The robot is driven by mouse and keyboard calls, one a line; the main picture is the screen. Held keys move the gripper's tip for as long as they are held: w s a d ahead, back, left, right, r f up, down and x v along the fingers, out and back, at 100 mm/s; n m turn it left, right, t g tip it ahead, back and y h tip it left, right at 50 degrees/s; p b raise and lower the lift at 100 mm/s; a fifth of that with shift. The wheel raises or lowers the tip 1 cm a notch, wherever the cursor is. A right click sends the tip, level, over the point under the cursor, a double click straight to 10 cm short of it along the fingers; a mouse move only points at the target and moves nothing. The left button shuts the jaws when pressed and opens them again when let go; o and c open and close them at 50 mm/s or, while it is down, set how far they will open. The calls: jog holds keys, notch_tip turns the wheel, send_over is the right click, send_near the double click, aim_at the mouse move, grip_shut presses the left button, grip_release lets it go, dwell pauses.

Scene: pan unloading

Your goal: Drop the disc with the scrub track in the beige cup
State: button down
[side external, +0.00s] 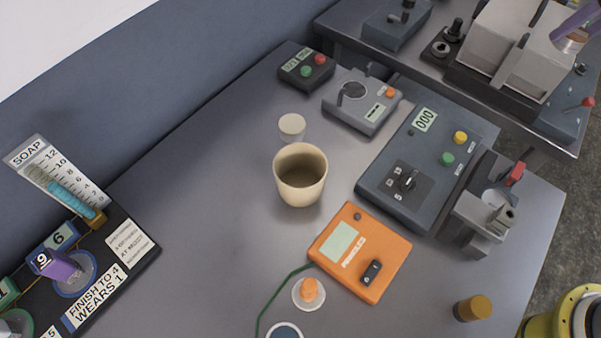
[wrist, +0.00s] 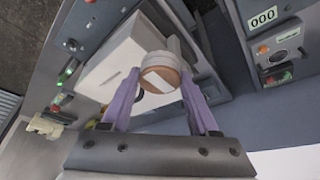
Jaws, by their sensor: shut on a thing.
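The beige cup (side external: 300,190) stands upright near the middle of the table in the side view. I see only shaded wall inside it. My gripper (side external: 575,28) is at the top right corner of the side view, well away from the cup and near a pale boxy machine. In the wrist view, my gripper's purple fingers (wrist: 160,80) are shut on a round brown disc (wrist: 160,72) with a pale band across its face. I cannot tell for sure that the band is a scrub track. The cup is not in the wrist view.
The pale boxy machine (side external: 520,45) stands on a back bench. A dark counter box (side external: 420,160) and an orange box (side external: 360,255) lie right of the cup. A small pale round piece (side external: 292,125) is just behind the cup. The table left of the cup is clear.

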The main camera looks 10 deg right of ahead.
jog(key=shift+w+a+r, duration=0.5)
jog(key=shift+w+r, duration=0.1)
jog(key=shift+r, duration=0.15)
jog(key=a+n+y, duration=0.2)
jog(key=a+n, duration=0.2)
jog(key=a, duration=1.8)
jog(key=s+a+f+n+g+y, duration=0.1)
jog(key=s+a+n, duration=0.2)
jog(key=s+a, duration=0.55)
jog(key=s+a+f+n, duration=0.15)
jog(key=s+a, duration=0.25)
jog(key=a, duration=0.9)
jog(key=shift+n, duration=0.25)
jog(key=shift+s+d+f, duration=0.1)
jog(key=shift+f, duration=1.3)
jog(key=shift+s+d+f, duration=0.1)
jog(key=shift+f, duration=1.25)
